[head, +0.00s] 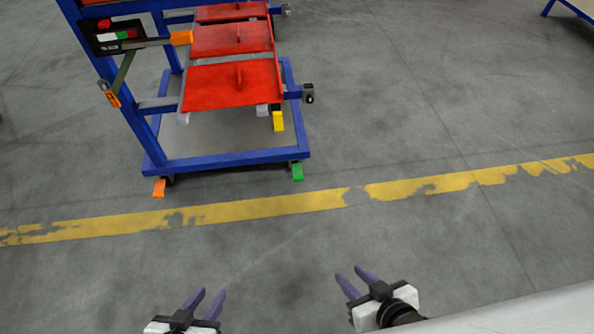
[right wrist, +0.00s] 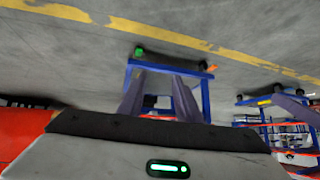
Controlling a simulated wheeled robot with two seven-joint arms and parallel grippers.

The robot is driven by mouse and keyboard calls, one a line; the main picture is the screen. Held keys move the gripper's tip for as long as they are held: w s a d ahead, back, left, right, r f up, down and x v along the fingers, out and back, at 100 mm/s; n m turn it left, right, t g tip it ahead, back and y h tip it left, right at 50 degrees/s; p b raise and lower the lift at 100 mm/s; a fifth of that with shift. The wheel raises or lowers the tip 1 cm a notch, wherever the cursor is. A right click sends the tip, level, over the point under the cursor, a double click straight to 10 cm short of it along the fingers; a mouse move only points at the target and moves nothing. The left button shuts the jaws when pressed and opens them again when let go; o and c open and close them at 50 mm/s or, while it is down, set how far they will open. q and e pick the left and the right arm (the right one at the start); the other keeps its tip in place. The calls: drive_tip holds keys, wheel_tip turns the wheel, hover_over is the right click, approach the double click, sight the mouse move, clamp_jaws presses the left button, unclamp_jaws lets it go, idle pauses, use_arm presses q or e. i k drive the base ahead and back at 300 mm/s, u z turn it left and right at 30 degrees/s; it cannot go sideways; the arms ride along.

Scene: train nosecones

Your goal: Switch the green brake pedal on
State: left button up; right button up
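The green brake pedal (head: 297,171) is a small green block at the near right foot of a blue wheeled frame, just above the floor. It also shows in the right wrist view (right wrist: 139,51), where the frame appears upside down. My left gripper (head: 209,294) is open and empty, low over the floor at the bottom of the head view. My right gripper (head: 355,276) is open and empty, to the right of the left one. Both grippers are well apart from the pedal, on the near side of the yellow floor line.
The blue frame (head: 215,161) carries red panels (head: 232,84). An orange pedal (head: 159,187) sits at its near left foot. A yellow block (head: 278,121) hangs below the panels. A yellow line (head: 260,208) crosses the grey floor. Open floor lies between my grippers and the frame.

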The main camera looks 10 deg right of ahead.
sight(298, 176)
drive_tip(key=z, duration=0.05)
drive_tip(key=i, duration=1.75)
drive_tip(key=u, duration=0.5)
